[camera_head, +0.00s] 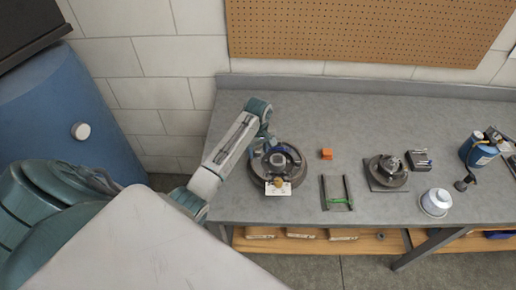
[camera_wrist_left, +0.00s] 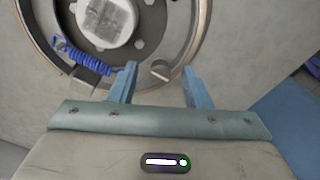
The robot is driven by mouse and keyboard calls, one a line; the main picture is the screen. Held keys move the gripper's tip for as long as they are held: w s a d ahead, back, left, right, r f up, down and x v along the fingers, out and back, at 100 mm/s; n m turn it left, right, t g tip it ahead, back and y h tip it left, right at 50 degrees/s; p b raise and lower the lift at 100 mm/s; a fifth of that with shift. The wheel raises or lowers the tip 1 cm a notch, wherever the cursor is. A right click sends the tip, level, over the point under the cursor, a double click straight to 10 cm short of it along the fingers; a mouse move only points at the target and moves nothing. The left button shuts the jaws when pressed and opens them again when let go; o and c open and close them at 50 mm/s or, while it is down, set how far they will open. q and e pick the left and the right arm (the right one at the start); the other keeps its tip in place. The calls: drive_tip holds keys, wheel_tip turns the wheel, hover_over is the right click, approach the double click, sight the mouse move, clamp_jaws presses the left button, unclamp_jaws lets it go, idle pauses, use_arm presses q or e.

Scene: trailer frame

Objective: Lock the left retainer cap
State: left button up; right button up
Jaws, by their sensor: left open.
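A round brake assembly (camera_head: 297,172) lies on the grey bench in the head view. In the left wrist view, its backing plate (camera_wrist_left: 187,22) shows a pale hub (camera_wrist_left: 103,20) and a blue spring (camera_wrist_left: 82,60). A small round retainer cap (camera_wrist_left: 160,71) with a raised bar lies ahead of my fingertips, between their lines. I cannot tell from here whether it is locked. My left gripper (camera_wrist_left: 160,82) is open and empty, with one blue finger to each side. In the head view my left gripper (camera_head: 269,143) is over the assembly's far edge. My right gripper is not in view.
An orange block (camera_head: 327,154), a dark frame with a green strip (camera_head: 338,192), a second hub part on a plate (camera_head: 388,173), a white can (camera_head: 436,202) and a blue canister (camera_head: 478,150) stand to the right. A blue barrel (camera_head: 60,110) is at left. The rear bench strip is clear.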

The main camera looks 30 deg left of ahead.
use_arm(q)
drive_tip(key=shift+c, duration=0.2)
clamp_jaws()
drive_tip(key=m, duration=0.9)
drive_tip(key=shift+m, duration=0.3)
drive_tip(key=m, duration=0.4)
drive_tip(key=shift+m, duration=2)
